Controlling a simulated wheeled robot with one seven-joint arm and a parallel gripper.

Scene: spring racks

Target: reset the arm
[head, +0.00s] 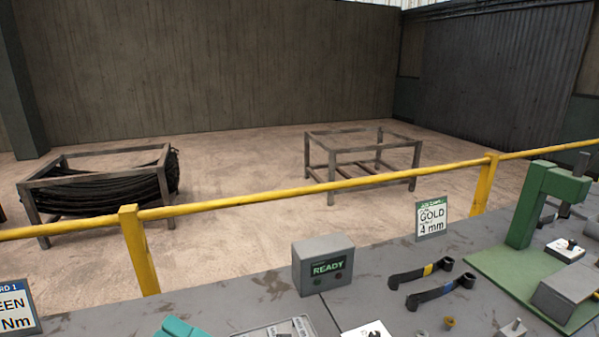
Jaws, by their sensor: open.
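Neither my arm nor my gripper shows in the head view. A grey workbench (230,300) runs along the bottom of the view. On it stands a grey box with a display (322,264) reading READY. Two dark curved leaf pieces lie to its right: one with a yellow band (408,275) and one with a blue band (428,296). A card (431,217) reading GOLD 4 mm stands behind them.
A green press-like fixture (532,215) stands at the right. A teal object (180,328) and a grey tray (285,328) are cut off at the bottom edge. A yellow rail (330,187) runs behind the bench. Two metal racks (110,178) (362,172) stand on the floor beyond.

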